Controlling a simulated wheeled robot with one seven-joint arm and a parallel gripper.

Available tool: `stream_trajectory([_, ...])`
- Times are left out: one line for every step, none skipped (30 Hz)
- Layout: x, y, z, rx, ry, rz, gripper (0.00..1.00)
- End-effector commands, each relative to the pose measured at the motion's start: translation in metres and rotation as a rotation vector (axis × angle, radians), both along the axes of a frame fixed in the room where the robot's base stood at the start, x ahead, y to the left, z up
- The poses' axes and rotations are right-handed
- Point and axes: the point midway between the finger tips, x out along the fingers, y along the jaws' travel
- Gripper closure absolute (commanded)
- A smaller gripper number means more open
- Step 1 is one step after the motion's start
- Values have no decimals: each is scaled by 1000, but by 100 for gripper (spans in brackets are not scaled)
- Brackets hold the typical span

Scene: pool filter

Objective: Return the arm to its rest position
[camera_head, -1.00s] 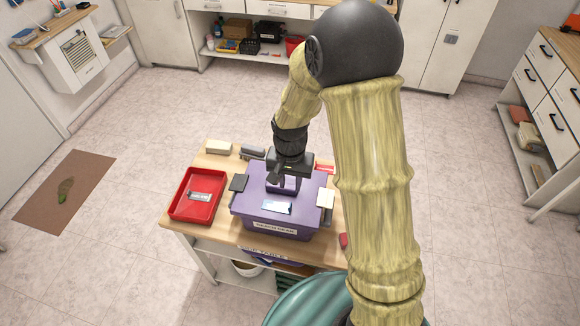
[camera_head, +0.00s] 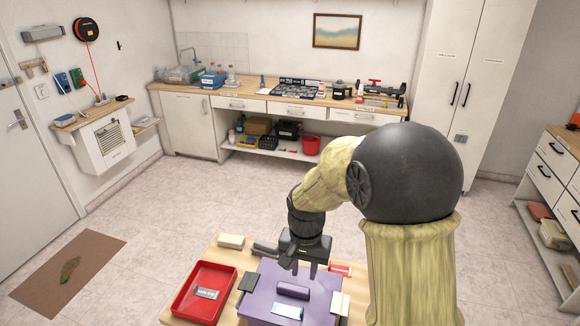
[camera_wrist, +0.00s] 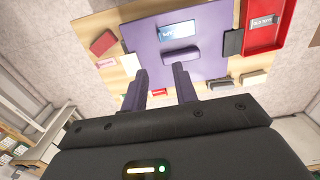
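My gripper (camera_head: 305,268) hangs above the purple box (camera_head: 262,300) on the wooden table, with its fingers pointing down. In the wrist view my gripper (camera_wrist: 163,85) shows its two dark fingers apart with nothing between them. The purple box's lid (camera_wrist: 200,45) looks closed, and its raised handle (camera_wrist: 181,56) lies beyond the fingertips, apart from them. The handle also shows in the head view (camera_head: 293,290). My arm is bent over the right side of the table.
A red tray (camera_head: 205,292) holding a labelled item stands left of the box. Small blocks, one cream (camera_head: 231,241), lie around it. A counter (camera_head: 290,103) with sink and tools runs along the back wall. Open floor lies between, and a brown mat (camera_head: 68,270) is at left.

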Motion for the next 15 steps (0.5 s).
stream_trajectory([-2,-3,1,1,-3,3,71])
stream_trajectory([-4,-5,2,1,-9,9,71])
stream_trajectory([-7,-10,4,3,-18,21,71])
stream_trajectory([-11,-15,5,4,-27,32,71])
stream_trajectory([-16,-21,7,6,-37,45,71])
stream_trajectory([-23,-29,9,6,-54,69,71])
stream_trajectory([-30,-36,10,7,-69,88,71])
stream_trajectory([-37,-44,12,6,-84,109,71])
stream_trajectory([-47,-54,14,4,-108,139,71])
stream_trajectory([-56,-61,15,1,-125,163,71])
stream_trajectory([-64,-67,16,-3,-140,185,71])
stream_trajectory([-75,-75,17,-9,-162,215,71])
stream_trajectory([-82,-81,18,-14,-177,235,71])
stream_trajectory([-89,-85,18,-18,-190,254,71])
stream_trajectory([-97,-90,18,-25,-206,277,71])
